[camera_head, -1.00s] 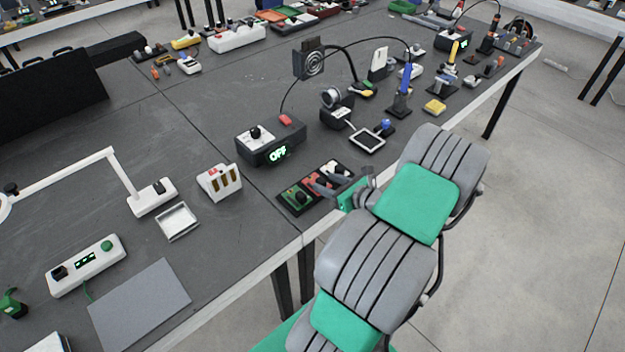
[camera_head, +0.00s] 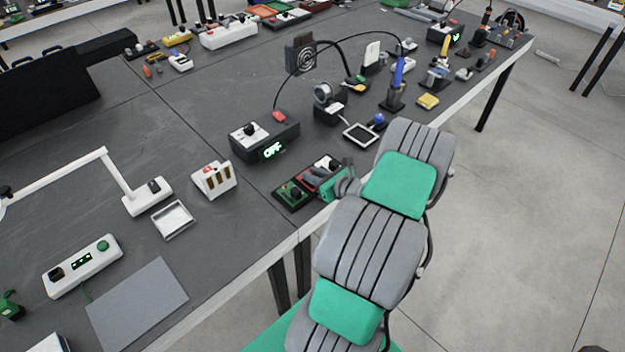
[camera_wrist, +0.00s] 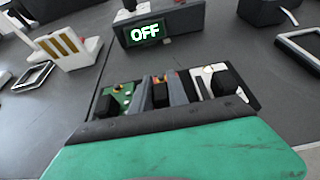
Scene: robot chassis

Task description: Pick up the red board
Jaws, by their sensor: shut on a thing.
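The red board (camera_head: 308,181) sits in the middle of a dark tray (camera_head: 283,206) near the table's front edge, between a green board (camera_head: 291,194) and a white board (camera_head: 325,164). My gripper (camera_head: 316,174) reaches over the tray from the right and is shut on the red board. In the wrist view the two grey fingers (camera_wrist: 161,92) flank the middle board's black knob, and most of that board is hidden. The green board (camera_wrist: 118,103) lies left of the fingers and the white board (camera_wrist: 209,78) lies right. I cannot tell whether the red board is lifted.
A black box (camera_head: 265,138) with a green OFF display stands just behind the tray. A white slotted holder (camera_head: 214,180) and a small square dish (camera_head: 173,220) stand to the left. A framed pad (camera_head: 361,133) lies behind right. Bare table lies between the tray and the dish.

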